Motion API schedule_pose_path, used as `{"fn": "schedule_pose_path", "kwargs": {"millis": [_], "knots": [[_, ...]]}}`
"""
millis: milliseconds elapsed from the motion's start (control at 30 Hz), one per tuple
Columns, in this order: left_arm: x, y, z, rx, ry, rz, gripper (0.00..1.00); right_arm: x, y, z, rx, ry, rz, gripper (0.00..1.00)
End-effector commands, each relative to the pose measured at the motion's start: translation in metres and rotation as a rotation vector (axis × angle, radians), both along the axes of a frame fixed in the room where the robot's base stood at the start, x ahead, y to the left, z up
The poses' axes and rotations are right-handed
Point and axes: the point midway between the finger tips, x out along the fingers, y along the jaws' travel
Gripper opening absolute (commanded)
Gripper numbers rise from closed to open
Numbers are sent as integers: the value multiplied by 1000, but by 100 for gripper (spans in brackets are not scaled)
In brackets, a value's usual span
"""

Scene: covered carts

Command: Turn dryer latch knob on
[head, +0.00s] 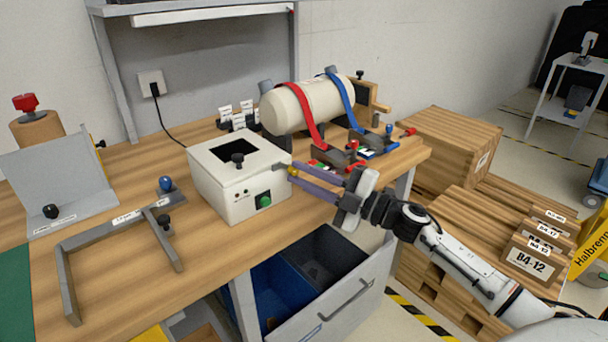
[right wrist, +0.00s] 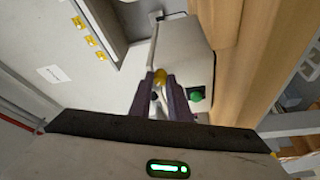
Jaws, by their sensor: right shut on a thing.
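The dryer is a white box (head: 233,185) with a dark window in its lid, a black knob (head: 237,159) on top and a green button (head: 265,201) on its front. It also shows in the right wrist view (right wrist: 182,42), with the green button (right wrist: 196,97) right of the fingers. A small yellow latch knob (head: 292,171) is at the box's right side. My right gripper (head: 290,172) is shut on this knob, which shows between the fingertips in the right wrist view (right wrist: 160,76). The fingers partly hide the knob, so its turn angle is unclear. My left gripper is not in view.
A cream cylinder (head: 307,104) with red and blue straps stands behind the dryer. A grey bracket frame (head: 120,220) lies left on the wooden table. An open drawer (head: 335,300) with dark bins is below my right arm. Wooden crates (head: 450,140) stand to the right.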

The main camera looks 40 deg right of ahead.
Motion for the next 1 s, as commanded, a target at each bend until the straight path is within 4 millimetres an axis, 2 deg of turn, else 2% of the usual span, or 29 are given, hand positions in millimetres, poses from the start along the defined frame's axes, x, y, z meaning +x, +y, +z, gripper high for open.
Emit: {"fn": "schedule_pose_path", "kwargs": {"millis": [167, 200, 267, 300, 667, 767, 1000], "knots": [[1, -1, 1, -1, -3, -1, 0, 0, 0, -1, 0, 2, 0, 0], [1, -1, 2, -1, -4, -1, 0, 0, 0, -1, 0, 2, 0, 23], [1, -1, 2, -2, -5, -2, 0, 0, 0, -1, 0, 2, 0, 33], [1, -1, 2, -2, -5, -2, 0, 0, 0, -1, 0, 2, 0, 35], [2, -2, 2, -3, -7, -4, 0, -5, -2, -2, 2, 2, 0, 35], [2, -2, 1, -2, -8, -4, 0, -15, -7, -5, 0, 4, 0, 35], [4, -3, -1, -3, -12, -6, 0, -55, -26, -13, 1, 6, -1, 35]]}}
